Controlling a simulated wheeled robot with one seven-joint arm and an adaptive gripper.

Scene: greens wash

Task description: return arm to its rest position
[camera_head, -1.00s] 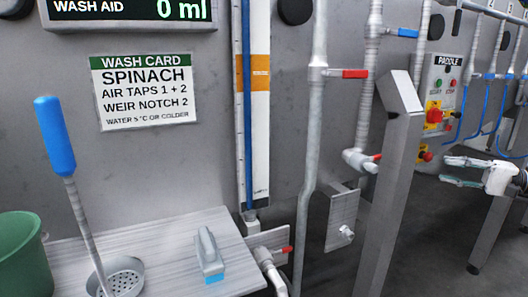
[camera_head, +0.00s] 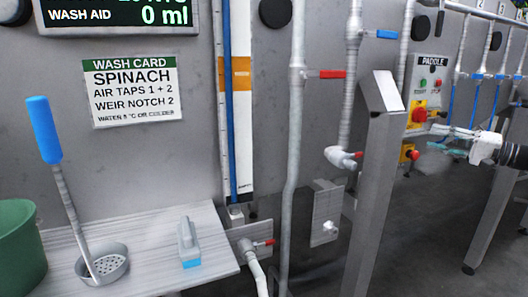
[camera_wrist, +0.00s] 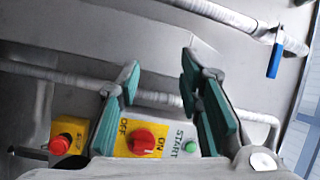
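My gripper (camera_head: 436,135) is at the right of the head view, near the lower part of the PADDLE panel (camera_head: 428,88). In the wrist view, its two teal-padded fingers (camera_wrist: 160,66) are spread apart with nothing between them. Beyond them show a red OFF/ON rotary switch (camera_wrist: 144,141) on a yellow plate, a green START button (camera_wrist: 191,147) and a red mushroom button (camera_wrist: 60,144). The gripper looks apart from these, though the exact distance cannot be told.
A grey post (camera_head: 376,190) and pipes with a red-handled valve (camera_head: 333,74) stand left of my arm. A shelf (camera_head: 205,231) holds a blue-handled strainer (camera_head: 45,130), a grey-and-blue brush (camera_head: 188,243) and a green bucket (camera_head: 18,250). Dark floor lies below.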

